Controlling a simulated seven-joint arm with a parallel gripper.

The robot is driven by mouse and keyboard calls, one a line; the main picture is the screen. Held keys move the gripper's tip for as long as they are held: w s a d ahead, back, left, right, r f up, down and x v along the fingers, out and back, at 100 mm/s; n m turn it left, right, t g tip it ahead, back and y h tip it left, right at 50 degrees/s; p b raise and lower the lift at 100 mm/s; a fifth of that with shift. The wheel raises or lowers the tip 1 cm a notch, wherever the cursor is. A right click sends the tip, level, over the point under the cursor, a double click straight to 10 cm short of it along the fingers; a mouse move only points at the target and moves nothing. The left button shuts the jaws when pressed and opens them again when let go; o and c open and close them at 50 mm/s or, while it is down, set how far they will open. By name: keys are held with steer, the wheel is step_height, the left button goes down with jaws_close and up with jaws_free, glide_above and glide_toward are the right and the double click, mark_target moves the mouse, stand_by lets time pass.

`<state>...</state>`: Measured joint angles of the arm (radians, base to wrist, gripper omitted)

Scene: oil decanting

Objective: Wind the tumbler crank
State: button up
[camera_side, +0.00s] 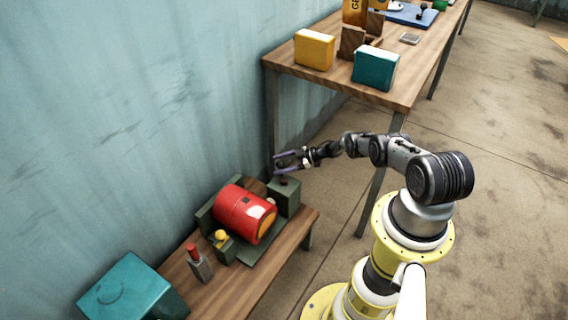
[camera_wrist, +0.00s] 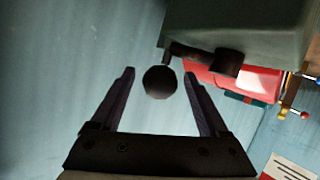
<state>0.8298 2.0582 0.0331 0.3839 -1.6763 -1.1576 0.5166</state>
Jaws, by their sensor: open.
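The tumbler is a red drum (camera_side: 245,213) on a dark green stand (camera_side: 262,250) on the low wooden bench. In the wrist view the red drum (camera_wrist: 240,78) shows partly behind the green housing (camera_wrist: 245,30). A dark crank arm (camera_wrist: 190,52) comes off the housing. A round dark crank knob (camera_wrist: 159,82) lies between my gripper's fingers in the picture. My gripper (camera_side: 277,163) is open above the green housing (camera_side: 284,193) at the drum's far end. In the wrist view the gripper (camera_wrist: 160,75) shows a gap on both sides of the knob. I cannot tell the knob's depth between the fingers.
The low bench (camera_side: 225,295) also bears a grey bottle with a red top (camera_side: 200,263), a yellow knob (camera_side: 221,236) and a teal box (camera_side: 130,288). The wall (camera_side: 120,130) is close behind. A higher table (camera_side: 405,85) with yellow and teal boxes stands beyond.

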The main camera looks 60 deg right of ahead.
steer(key=v, duration=1.3)
steer(key=shift+s+r, duration=0.2)
steer(key=shift+s, duration=0.05)
steer(key=shift+d, duration=0.1)
